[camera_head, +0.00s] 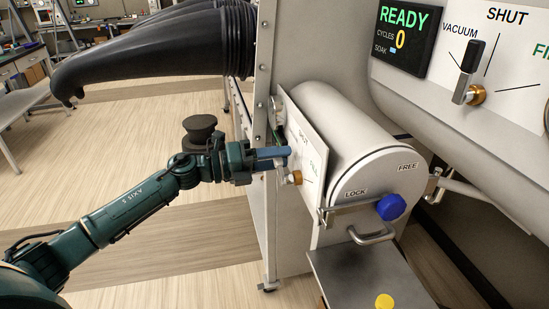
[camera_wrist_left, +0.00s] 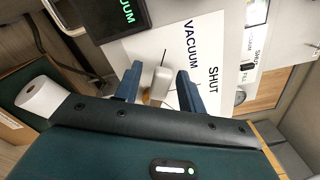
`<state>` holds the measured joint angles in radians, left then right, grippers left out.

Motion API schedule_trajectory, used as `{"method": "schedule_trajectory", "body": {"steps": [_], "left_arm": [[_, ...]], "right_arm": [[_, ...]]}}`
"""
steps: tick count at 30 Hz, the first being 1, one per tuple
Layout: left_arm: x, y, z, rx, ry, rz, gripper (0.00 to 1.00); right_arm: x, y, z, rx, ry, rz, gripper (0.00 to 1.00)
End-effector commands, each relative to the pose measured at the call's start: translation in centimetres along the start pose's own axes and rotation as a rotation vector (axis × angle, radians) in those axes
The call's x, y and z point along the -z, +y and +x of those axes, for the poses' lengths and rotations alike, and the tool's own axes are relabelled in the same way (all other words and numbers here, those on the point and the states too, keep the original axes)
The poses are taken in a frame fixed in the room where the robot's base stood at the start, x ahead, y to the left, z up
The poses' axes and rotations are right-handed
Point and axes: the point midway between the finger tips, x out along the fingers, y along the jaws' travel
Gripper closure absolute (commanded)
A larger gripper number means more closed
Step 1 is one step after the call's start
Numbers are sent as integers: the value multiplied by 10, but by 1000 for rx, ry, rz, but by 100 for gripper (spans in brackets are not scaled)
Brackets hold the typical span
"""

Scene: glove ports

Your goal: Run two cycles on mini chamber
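The mini chamber (camera_head: 350,135) is a white cylinder with a round end door (camera_head: 372,182) marked LOCK and FREE; a blue knob (camera_head: 391,207) sits at the end of its latch bar. Its side valve panel (camera_head: 313,165) has a brass hub (camera_head: 295,177). In the wrist view the valve handle (camera_wrist_left: 161,82) stands between the blue fingers of my left gripper (camera_wrist_left: 159,80), with gaps visible beside it. The panel there reads VACUUM and SHUT. A dark display (camera_wrist_left: 108,18) shows green letters, partly cut off. My left gripper (camera_head: 285,158) is open at the panel. My right gripper is not in view.
A larger display (camera_head: 404,35) reads READY, cycles 0, beside another valve lever (camera_head: 470,70) at upper right. Black gloves (camera_head: 165,50) stick out above my left arm.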

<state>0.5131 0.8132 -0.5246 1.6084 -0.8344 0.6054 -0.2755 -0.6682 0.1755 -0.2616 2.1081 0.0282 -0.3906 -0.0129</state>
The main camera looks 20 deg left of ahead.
Motion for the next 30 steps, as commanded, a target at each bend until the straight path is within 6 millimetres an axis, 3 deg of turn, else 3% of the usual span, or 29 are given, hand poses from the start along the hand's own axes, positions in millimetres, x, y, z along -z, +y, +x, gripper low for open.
{"method": "schedule_trajectory", "body": {"steps": [7,15,21,30], "left_arm": [[1,3,-21,-4,-1,2,60],[3,5,-83,-6,2,1,60],[2,3,-117,-4,1,-1,60],[0,0,-132,0,1,0,60]], "right_arm": [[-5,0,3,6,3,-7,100],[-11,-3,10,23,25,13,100],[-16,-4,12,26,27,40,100],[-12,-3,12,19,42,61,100]]}}
